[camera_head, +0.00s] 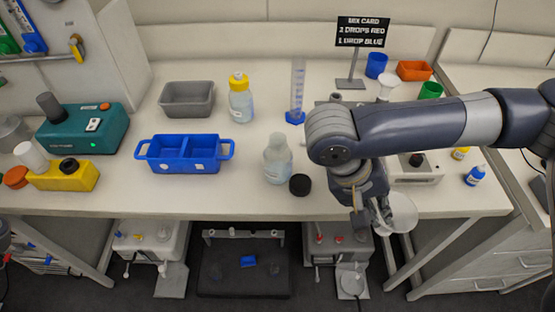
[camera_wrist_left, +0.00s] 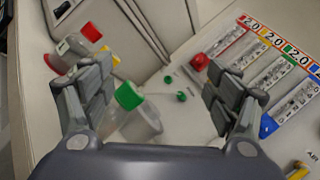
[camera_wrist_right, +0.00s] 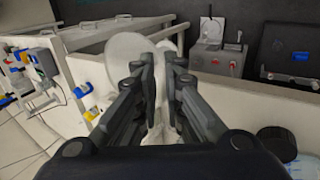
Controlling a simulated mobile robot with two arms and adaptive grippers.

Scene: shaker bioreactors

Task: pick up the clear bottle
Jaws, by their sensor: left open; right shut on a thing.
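A clear bottle (camera_head: 278,165) without a cap stands upright near the table's front edge in the head view, a black cap (camera_head: 300,185) lying beside it. Another clear bottle (camera_head: 241,105), with a yellow cap, stands behind it. My right gripper (camera_head: 372,218) is to the right of the uncapped bottle, apart from it, at the table's front edge. It is shut on a pale translucent round-mouthed vessel (camera_head: 402,213), which also shows beyond the fingers in the right wrist view (camera_wrist_right: 125,52). My left gripper (camera_wrist_left: 160,88) is open; a green-capped clear container (camera_wrist_left: 142,122) shows between its fingers, not visibly gripped.
A blue two-part tray (camera_head: 185,168) and a grey bin (camera_head: 187,115) stand left of the bottles. A blue-based cylinder (camera_head: 297,90) and a sign (camera_head: 362,32) stand behind. My right arm hides part of the table's right side. Bare table lies between blue tray and uncapped bottle.

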